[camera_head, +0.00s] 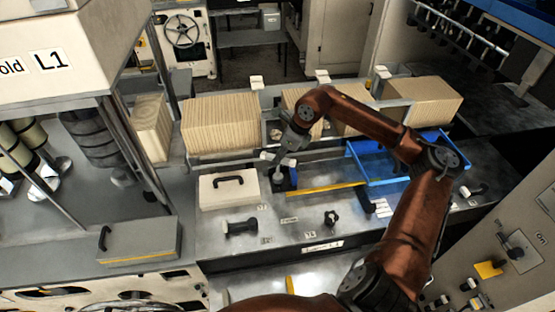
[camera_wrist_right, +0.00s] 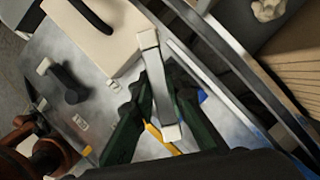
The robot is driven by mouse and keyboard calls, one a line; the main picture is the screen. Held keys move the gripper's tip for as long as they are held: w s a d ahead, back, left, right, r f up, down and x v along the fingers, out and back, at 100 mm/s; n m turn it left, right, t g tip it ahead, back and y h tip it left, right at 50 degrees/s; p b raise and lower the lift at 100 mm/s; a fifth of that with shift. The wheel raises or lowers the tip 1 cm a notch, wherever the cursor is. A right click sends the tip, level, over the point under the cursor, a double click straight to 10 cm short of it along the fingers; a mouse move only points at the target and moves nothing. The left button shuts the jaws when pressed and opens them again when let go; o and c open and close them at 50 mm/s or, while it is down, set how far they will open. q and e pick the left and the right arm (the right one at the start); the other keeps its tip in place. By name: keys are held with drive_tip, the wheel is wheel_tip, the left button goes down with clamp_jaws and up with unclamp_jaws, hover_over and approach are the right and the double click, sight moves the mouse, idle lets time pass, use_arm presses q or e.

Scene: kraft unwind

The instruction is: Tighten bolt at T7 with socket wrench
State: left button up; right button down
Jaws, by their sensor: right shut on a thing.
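My right gripper (camera_head: 283,160) reaches down over the metal bench, beside the white box. In the right wrist view its dark green fingers (camera_wrist_right: 155,115) are closed around a pale grey bar-shaped tool (camera_wrist_right: 158,85) with squared, lighter ends. It looks like the socket wrench, but its socket cannot be made out. A black knob-like fitting (camera_head: 330,217) stands on the bench top to the right. The small bench labels are too blurred to tell which is T7. My left gripper is out of view.
A white box with a black handle (camera_head: 222,188) stands left of the gripper. A dark spool-like tool (camera_head: 240,227) lies in front of it. A blue-framed tray (camera_head: 365,170) is to the right. Cardboard blocks (camera_head: 220,122) line the back. The bench front has bare room.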

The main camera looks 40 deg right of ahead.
drive_tip(key=shift+m, duration=0.3)
drive_tip(key=shift+f+m+h+b, duration=0.1)
drive_tip(key=shift+m+h+b, duration=0.25)
drive_tip(key=shift+m, duration=0.85)
drive_tip(key=shift+w+m+t+h+b, duration=0.1)
drive_tip(key=shift+m+t+h+b, duration=0.45)
drive_tip(key=shift+m, duration=0.55)
